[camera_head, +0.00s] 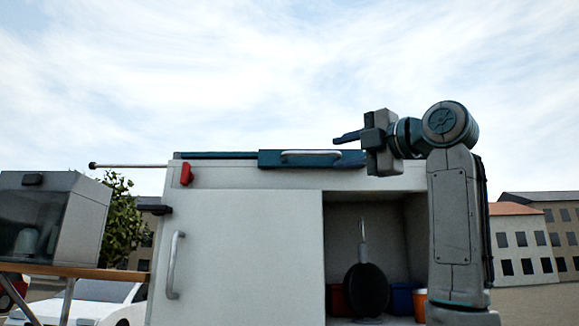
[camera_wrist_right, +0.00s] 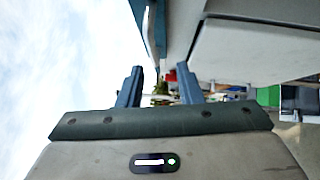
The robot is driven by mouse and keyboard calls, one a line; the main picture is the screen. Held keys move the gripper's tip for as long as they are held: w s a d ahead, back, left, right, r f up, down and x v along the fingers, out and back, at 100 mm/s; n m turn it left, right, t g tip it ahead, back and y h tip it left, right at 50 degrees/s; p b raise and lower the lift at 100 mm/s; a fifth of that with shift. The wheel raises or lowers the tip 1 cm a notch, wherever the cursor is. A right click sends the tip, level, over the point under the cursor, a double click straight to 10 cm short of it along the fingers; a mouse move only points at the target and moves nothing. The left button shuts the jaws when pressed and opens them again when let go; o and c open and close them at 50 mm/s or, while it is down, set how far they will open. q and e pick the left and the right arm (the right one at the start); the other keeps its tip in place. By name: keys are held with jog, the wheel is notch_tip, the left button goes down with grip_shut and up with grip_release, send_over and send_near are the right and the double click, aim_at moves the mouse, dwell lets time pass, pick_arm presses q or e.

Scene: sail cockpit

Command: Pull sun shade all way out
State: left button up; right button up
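The sun shade is a dark teal strip along the top of a white cabinet-like body. Its thicker front bar (camera_head: 270,160) carries a pale curved handle (camera_head: 311,154). My right gripper (camera_head: 347,137) points left, close to the bar's right end and right of the handle. In the right wrist view, the right gripper's two blue fingers (camera_wrist_right: 158,84) stand apart with nothing between them. A teal edge (camera_wrist_right: 140,14) shows beyond them at the top. I cannot tell whether the gripper touches the bar. My left gripper is not in view.
The white body (camera_head: 245,245) has a closed door with a handle (camera_head: 175,265) and an open compartment holding a dark round object (camera_head: 366,289). A red lamp (camera_head: 186,174) and a thin rod (camera_head: 128,165) are at upper left. A grey box (camera_head: 85,215) stands on a table.

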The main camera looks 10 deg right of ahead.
aim_at(318, 153)
jog(key=p+x, duration=0.1)
jog(key=x, duration=0.1)
jog(key=p+x, duration=0.2)
jog(key=x, duration=0.1)
jog(key=r+p+x, duration=0.1)
jog(key=x, duration=0.1)
jog(key=shift+w+p, duration=0.2)
jog(key=shift+p, duration=0.15)
jog(key=shift+w+a+r, duration=0.1)
jog(key=shift+w+a, duration=0.15)
jog(key=shift+w, duration=0.2)
jog(key=shift+s+d, duration=0.2)
jog(key=shift+c, duration=0.5)
jog(key=c, duration=0.4)
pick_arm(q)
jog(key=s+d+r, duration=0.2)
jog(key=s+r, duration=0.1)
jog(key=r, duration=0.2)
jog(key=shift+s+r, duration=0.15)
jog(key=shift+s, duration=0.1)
pick_arm(e)
grip_shut()
